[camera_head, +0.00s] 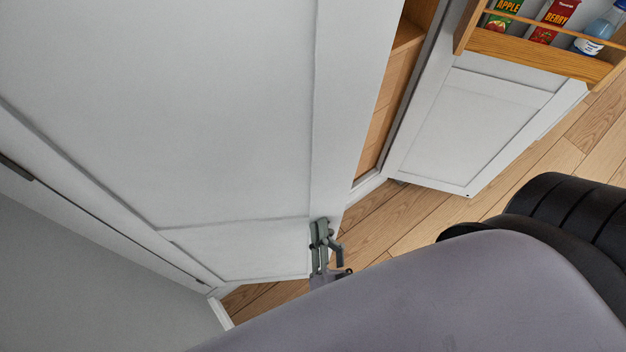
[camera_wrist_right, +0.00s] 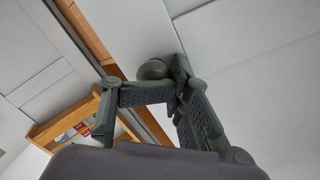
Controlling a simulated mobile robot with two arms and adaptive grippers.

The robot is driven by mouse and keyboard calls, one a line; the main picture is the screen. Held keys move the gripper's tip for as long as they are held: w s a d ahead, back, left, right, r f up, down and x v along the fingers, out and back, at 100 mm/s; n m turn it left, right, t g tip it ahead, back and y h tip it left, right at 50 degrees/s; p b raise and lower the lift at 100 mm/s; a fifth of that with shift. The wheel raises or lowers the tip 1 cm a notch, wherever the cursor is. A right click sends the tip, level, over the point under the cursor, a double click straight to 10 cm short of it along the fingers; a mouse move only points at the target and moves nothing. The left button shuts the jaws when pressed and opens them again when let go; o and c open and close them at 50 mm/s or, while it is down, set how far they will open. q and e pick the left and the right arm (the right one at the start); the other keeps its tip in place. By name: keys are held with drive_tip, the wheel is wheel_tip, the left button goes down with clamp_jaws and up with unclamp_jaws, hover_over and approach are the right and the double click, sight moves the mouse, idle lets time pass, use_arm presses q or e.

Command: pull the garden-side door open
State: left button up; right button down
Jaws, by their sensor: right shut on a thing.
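A large white panelled door (camera_head: 220,110) fills the left of the head view; it also shows in the right wrist view (camera_wrist_right: 270,90). My right gripper (camera_head: 320,228) is at this door's lower right edge. In the right wrist view my right gripper (camera_wrist_right: 172,82) is shut on a small round grey-green knob (camera_wrist_right: 152,69) at the door's edge. The fingers partly hide the knob. The door stands ajar, with the wooden interior (camera_head: 384,115) showing past its edge. My left gripper is not in view.
A second white door (camera_head: 470,125) stands open on the right, with a wooden rack (camera_head: 540,55) holding juice cartons (camera_head: 552,20) and a blue bottle (camera_head: 602,28). Bare plank floor (camera_head: 425,215) lies between the doors and my body.

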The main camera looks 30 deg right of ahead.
sight(327, 202)
drive_tip(key=shift+s+a+f, duration=0.1)
drive_tip(key=shift+s+f, duration=0.15)
drive_tip(key=shift+s, duration=0.3)
drive_tip(key=c, duration=1.2)
unclamp_jaws()
drive_tip(key=shift+w+r, duration=0.1)
drive_tip(key=shift+r, duration=0.05)
drive_tip(key=shift+c, duration=0.2)
wheel_tip(327, 202, up, 10)
drive_tip(key=shift+w+r, duration=0.15)
drive_tip(key=shift+r, duration=0.1)
